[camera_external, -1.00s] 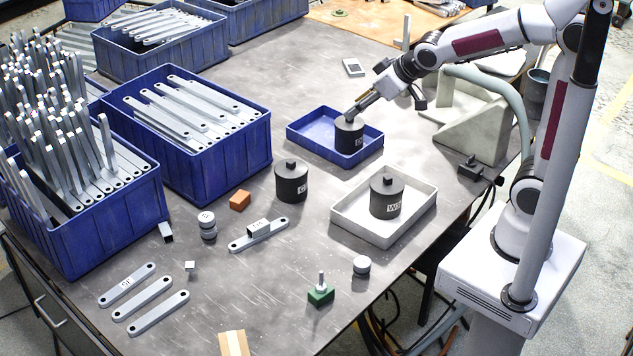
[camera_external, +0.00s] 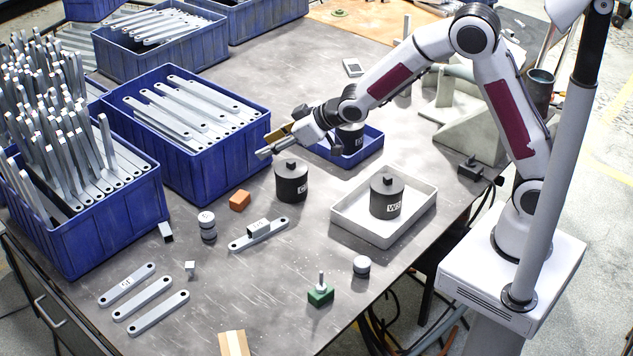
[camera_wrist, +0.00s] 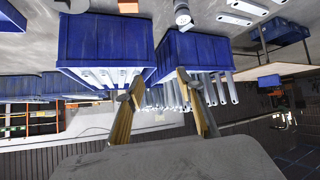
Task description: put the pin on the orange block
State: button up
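The pin (camera_external: 321,279), a small silver upright peg, stands on a green block (camera_external: 320,296) near the front of the table. The orange block (camera_external: 239,200) lies on the table in front of the blue bin of bars, with nothing on top. It also shows at the top edge of the wrist view (camera_wrist: 128,6). My gripper (camera_external: 264,152) is in the air behind and right of the orange block, well away from the pin. In the wrist view its two fingers (camera_wrist: 160,82) are apart with nothing held between them. The pin is not identifiable there.
A black weight (camera_external: 291,182) stands right of the orange block. Another is in the white tray (camera_external: 372,238), and one is partly hidden behind my arm in the blue tray (camera_external: 371,148). A small cylinder stack (camera_external: 208,226) and a labelled bar (camera_external: 258,235) lie in front.

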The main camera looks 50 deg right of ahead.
jog(key=w+a+f+n+y, duration=0.2)
jog(key=w+a+f+y, duration=0.1)
jog(key=a+f, duration=0.8)
jog(key=n+y, duration=0.2)
jog(key=y, duration=0.1)
send_near(192, 264)
jog(key=shift+w+a+f, duration=0.2)
jog(key=shift+w+a, duration=0.2)
jog(key=shift+w, duration=0.15)
jog(key=shift+x, duration=1.25)
jog(key=shift+w+a+f, duration=0.1)
jog(key=shift+f, duration=0.05)
jog(key=shift+x, duration=1.4)
jog(key=shift+w+a+f+h, duration=0.3)
jog(key=shift+w+a, duration=0.3)
jog(key=shift+a, duration=0.25)
